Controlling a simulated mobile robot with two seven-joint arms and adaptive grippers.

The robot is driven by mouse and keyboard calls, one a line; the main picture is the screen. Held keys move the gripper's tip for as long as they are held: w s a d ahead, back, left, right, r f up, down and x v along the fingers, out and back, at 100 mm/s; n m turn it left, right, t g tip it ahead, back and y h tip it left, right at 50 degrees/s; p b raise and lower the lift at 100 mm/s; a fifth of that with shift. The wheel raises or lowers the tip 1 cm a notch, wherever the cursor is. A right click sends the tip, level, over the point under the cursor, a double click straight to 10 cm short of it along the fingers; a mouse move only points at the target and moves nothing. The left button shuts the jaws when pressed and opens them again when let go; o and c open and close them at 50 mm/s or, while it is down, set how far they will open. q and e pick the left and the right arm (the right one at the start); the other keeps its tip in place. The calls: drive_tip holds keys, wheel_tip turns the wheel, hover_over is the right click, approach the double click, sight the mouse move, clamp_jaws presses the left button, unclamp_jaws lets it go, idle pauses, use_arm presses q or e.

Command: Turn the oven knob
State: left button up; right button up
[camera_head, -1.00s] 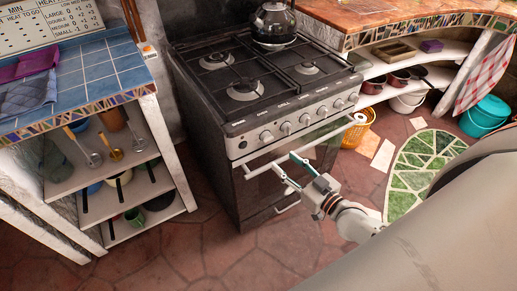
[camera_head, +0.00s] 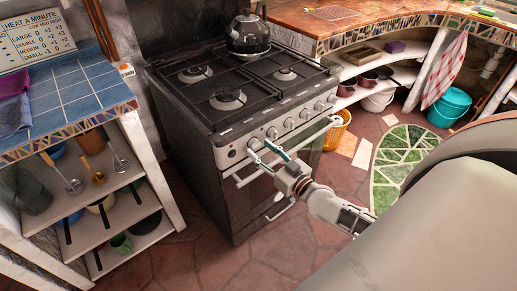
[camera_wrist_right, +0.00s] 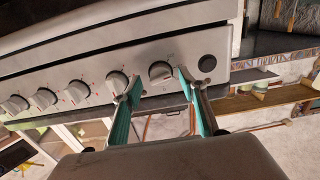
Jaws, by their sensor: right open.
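The oven (camera_head: 250,165) is a dark stove with a silver front panel and a row of several knobs. The leftmost knob (camera_head: 254,144) sits beside a black round button (camera_head: 231,153). My right gripper (camera_head: 259,150) is in front of the panel at this knob, its teal-padded fingers apart. In the right wrist view, the panel appears turned over, and the same knob (camera_wrist_right: 160,72) shows between the open fingertips (camera_wrist_right: 159,78), near the black button (camera_wrist_right: 207,63). I cannot tell whether the fingers touch it. My left gripper is not in view.
The oven door handle (camera_head: 290,155) runs just below the knobs. A kettle (camera_head: 248,33) stands on the hob. A blue-tiled shelf unit (camera_head: 80,95) is at left. A yellow basket (camera_head: 338,131) stands at the oven's right. The floor in front is clear.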

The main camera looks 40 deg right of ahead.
drive_tip(key=shift+w+a, duration=0.1)
drive_tip(key=shift+w, duration=0.75)
drive_tip(key=shift+c, duration=0.4)
drive_tip(key=c, duration=1)
